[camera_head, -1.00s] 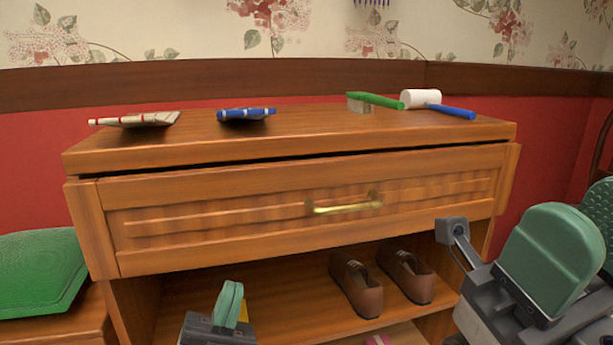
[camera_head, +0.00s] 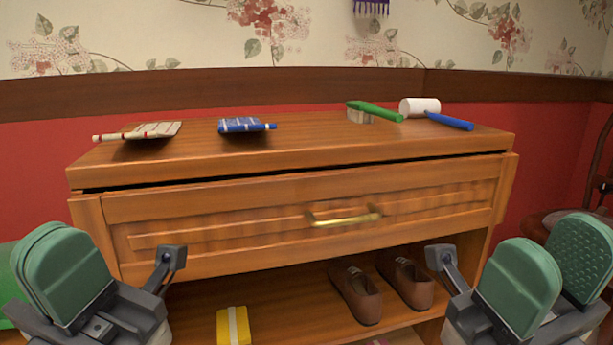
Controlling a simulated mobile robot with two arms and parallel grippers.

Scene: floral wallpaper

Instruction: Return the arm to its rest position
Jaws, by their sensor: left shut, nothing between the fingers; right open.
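My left gripper (camera_head: 64,268) is at the lower left of the head view, in front of the left end of the wooden cabinet (camera_head: 300,192). Its green pads are together, with nothing held between them. My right gripper (camera_head: 552,262) is at the lower right, in front of the cabinet's right end. Its two green pads stand apart and nothing is between them. Both arms come up from the bottom of the view and are mostly out of frame.
On the cabinet top are a red-and-white striped item (camera_head: 140,133), a blue item (camera_head: 245,126), a green brush (camera_head: 375,111) and a mallet (camera_head: 420,107). A drawer has a brass handle (camera_head: 343,218). Brown shoes (camera_head: 358,293) and a yellow item (camera_head: 233,326) are on the shelf below.

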